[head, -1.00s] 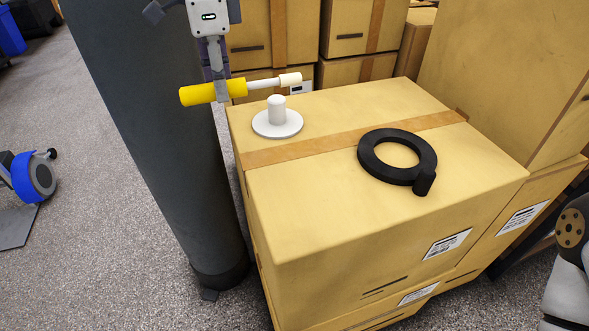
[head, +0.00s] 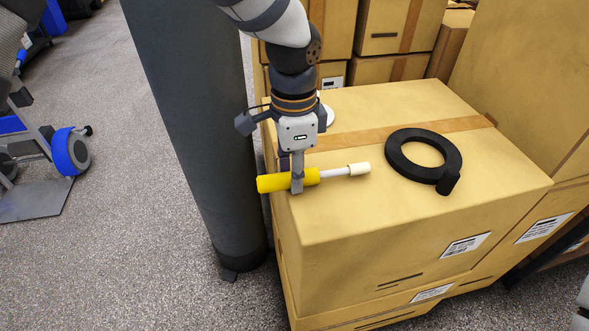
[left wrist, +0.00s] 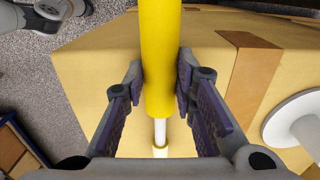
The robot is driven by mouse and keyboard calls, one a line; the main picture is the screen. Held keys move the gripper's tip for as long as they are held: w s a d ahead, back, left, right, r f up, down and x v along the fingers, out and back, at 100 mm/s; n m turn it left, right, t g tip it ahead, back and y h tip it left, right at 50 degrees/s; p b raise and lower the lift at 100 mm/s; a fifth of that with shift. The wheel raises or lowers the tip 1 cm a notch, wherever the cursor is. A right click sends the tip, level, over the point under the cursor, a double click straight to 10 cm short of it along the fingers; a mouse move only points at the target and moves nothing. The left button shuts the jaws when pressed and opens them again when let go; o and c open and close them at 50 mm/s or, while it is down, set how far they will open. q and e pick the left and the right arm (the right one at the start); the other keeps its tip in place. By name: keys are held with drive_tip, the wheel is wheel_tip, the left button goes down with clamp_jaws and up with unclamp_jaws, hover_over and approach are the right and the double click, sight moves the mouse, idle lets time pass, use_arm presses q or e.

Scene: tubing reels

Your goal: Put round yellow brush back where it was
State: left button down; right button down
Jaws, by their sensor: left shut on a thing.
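The brush has a round yellow handle (head: 272,183), a thin pale shaft and a cream tip (head: 359,168). My left gripper (head: 297,181) is shut on the handle and holds the brush sideways at the left edge of the cardboard box top (head: 400,225), tip pointing right. I cannot tell whether the brush touches the box. In the left wrist view the handle (left wrist: 160,60) lies between the two fingers (left wrist: 160,85), with the pale shaft toward the wrist. My right gripper is not in view.
A white round base with a peg (left wrist: 292,122) stands on the box, mostly hidden behind my left gripper in the head view. A black ring (head: 447,163) lies right of the brush. The front of the box top is clear. More cartons (head: 392,30) stand behind.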

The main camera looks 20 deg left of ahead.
use_arm(q)
drive_tip(key=shift+f, duration=0.1)
drive_tip(key=c, duration=1.3)
unclamp_jaws()
wheel_tip(320, 180, up, 12)
drive_tip(key=shift+w+r+p, duration=0.1)
drive_tip(key=shift+r+p, duration=0.05)
drive_tip(key=shift+p, duration=0.3)
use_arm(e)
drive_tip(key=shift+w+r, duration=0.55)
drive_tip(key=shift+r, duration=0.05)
